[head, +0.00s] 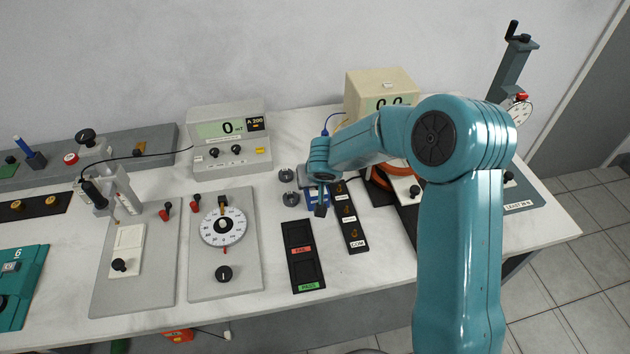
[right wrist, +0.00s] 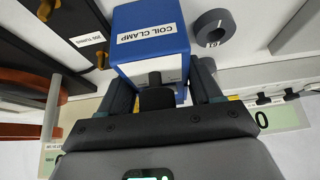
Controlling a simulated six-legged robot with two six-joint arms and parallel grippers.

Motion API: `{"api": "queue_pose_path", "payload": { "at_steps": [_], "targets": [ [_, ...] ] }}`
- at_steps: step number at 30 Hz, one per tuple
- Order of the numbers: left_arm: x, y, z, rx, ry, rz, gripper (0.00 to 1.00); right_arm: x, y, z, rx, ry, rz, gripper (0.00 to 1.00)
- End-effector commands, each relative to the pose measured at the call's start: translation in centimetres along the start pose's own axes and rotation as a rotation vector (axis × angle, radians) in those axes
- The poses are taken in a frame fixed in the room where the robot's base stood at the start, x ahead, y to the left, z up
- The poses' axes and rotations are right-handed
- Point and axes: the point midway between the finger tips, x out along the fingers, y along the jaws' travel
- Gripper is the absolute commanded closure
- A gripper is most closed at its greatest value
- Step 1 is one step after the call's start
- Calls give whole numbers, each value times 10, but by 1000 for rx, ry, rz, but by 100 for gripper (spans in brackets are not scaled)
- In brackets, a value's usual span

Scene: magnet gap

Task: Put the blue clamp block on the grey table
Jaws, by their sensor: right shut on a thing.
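The blue clamp block (right wrist: 150,38), with a white label reading COIL CLAMP, sits between the two dark fingers of my right gripper (right wrist: 165,90) in the right wrist view. The gripper is shut on it. In the head view my right gripper (head: 320,203) points down over the middle of the pale grey-white table (head: 385,262), and only bits of the blue block (head: 310,197) show around the fingers. I cannot tell whether the block touches the table. My left gripper is not in view.
Dark grey rings (head: 288,175) lie just left of the gripper. A black terminal strip (head: 350,220) is close on its right, and a black PASS/FAIL tray (head: 303,255) is in front. The dial panel (head: 224,260) stands left. The table's front right is clear.

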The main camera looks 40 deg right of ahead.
Motion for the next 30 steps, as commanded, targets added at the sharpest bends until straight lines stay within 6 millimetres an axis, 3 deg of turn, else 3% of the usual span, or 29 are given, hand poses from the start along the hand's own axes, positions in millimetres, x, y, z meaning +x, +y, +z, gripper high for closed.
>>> {"api": "queue_pose_path", "payload": {
  "at_steps": [3,4,6,18,30],
  "targets": [
    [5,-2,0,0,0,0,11,3,0,2,1,1,0,75],
    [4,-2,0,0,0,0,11,3,0,1,1,0,0,30],
    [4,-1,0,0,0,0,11,2,0,1,1,0,0,11],
    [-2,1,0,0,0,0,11,-6,0,-2,0,2,0,11],
    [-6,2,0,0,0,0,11,-94,0,-1,1,3,-2,11]
  ]
}}
